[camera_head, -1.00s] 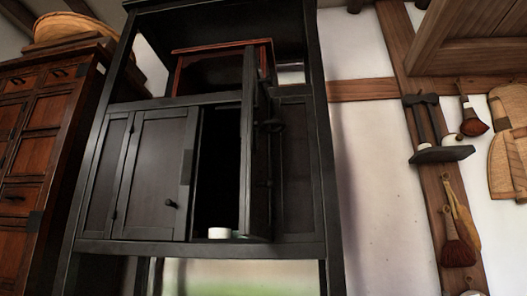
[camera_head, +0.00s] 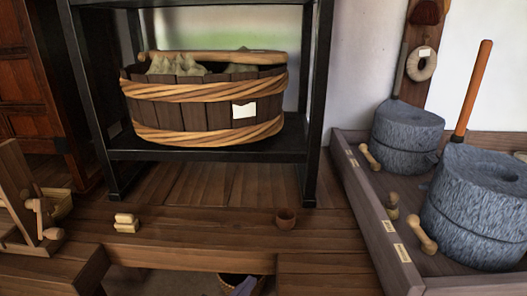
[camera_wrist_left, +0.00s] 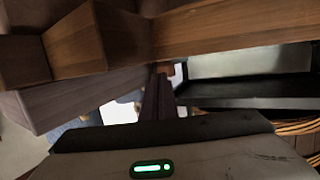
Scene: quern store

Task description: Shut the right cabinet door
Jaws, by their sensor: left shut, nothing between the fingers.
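The right cabinet door is outside the head view now, so I cannot see how it stands at this moment. Only the lower part of its black stand (camera_head: 318,100) shows, with its legs and bottom shelf. In the left wrist view, my left gripper (camera_wrist_left: 158,98) shows as narrow dark fingers beyond the wrist housing, shut and empty. A black panel (camera_wrist_left: 240,92), probably part of the stand, shows to the right of the fingers. I cannot make out the door there. My right gripper is not in view.
A wooden tub (camera_head: 180,108) sits on the stand's bottom shelf. Grey stone querns (camera_head: 405,140) stand in a tray (camera_head: 375,220) at right. A brown chest (camera_head: 25,90) stands at left.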

